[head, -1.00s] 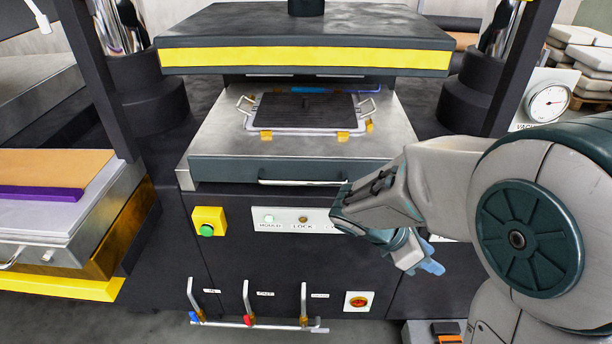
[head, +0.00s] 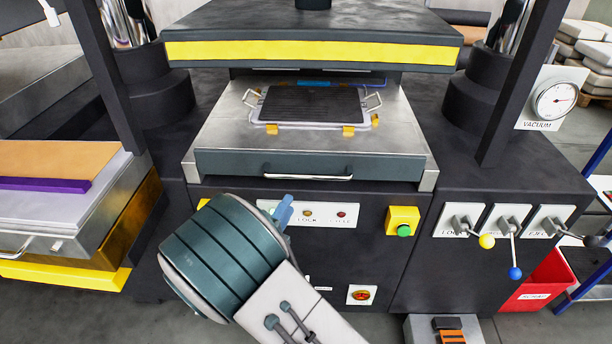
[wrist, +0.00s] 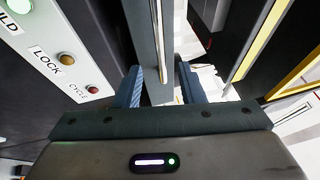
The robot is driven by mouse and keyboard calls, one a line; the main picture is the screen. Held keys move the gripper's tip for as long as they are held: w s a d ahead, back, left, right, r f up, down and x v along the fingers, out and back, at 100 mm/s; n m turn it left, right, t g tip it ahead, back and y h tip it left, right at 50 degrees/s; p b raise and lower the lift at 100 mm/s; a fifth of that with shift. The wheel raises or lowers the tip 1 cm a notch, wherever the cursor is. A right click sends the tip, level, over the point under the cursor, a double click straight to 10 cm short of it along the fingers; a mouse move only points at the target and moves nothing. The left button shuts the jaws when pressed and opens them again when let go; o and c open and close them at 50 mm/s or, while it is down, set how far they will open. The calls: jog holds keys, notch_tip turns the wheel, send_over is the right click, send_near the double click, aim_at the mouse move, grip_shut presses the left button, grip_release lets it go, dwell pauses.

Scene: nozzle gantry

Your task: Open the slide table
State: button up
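The slide table (head: 215,140) is a grey metal plate with a dark teal front, under the raised press head. Its front stands about flush with the machine front. A pale bar handle (head: 308,177) runs along the teal front. In the head view my gripper (head: 284,210) is just below the handle, and only a blue finger shows past my wrist. In the wrist view my gripper (wrist: 160,88) has its two blue fingers apart. A gap shows at the right finger; contact on the left is unclear.
A framed dark plate (head: 312,103) with orange clips lies on the slide table. The press head (head: 310,52) hangs above. An indicator panel (head: 335,212) and a yellow box with a green button (head: 403,220) are below. Levers (head: 511,240) are at right, a loaded cart (head: 60,220) at left.

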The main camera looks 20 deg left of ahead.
aim_at(307, 177)
jog(key=p+x, duration=0.1)
jog(key=x, duration=1)
jog(key=shift+w+d, duration=0.1)
jog(key=shift+w, duration=0.15)
grip_shut()
